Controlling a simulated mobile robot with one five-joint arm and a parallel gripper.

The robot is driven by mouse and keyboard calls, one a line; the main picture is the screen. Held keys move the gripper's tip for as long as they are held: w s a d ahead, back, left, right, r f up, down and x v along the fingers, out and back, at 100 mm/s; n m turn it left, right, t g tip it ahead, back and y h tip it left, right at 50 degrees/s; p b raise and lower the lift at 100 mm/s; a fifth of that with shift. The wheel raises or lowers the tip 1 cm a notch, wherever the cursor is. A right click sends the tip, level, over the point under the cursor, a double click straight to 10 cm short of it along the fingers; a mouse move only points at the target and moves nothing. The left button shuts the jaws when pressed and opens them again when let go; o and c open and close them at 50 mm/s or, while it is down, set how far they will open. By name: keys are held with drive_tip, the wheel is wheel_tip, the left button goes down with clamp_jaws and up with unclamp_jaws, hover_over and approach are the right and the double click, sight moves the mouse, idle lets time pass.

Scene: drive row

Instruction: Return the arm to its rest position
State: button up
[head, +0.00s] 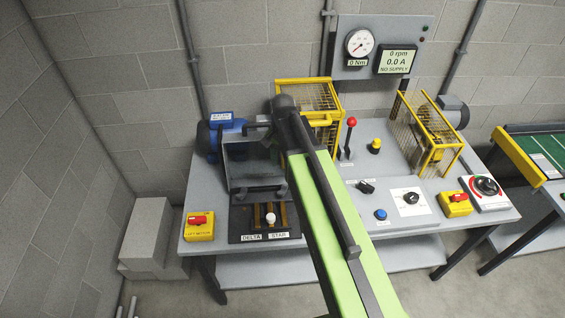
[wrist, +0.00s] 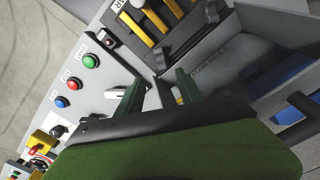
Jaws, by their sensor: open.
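My gripper (wrist: 160,90) shows in the wrist view with its two dark green fingers apart and nothing visible between them. The fingers are over the bench near a grey open housing (wrist: 230,62). In the head view my green and black arm reaches up from the bottom edge, and its far end is above the bench near that grey housing (head: 255,172). The fingertips are hard to make out in the head view. I cannot tell whether the fingers touch the housing.
The delta-star switch (head: 271,219) sits below the housing, with a blue motor (head: 214,135) behind it. Yellow cages (head: 429,135), a red-knobbed lever (head: 351,124) and yellow switch boxes (head: 199,226) stand on the bench. A meter panel (head: 383,88) is behind. Grey blocks (head: 147,235) are left.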

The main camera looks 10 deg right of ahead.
wheel_tip(320, 180, up, 3)
drive_tip(key=shift+p, duration=0.7)
drive_tip(key=s+f+n+b, duration=0.7)
drive_tip(key=s, duration=0.3)
drive_tip(key=shift+f+n+b, duration=0.3)
drive_tip(key=shift+n, duration=0.1)
drive_tip(key=shift+d, duration=0.1)
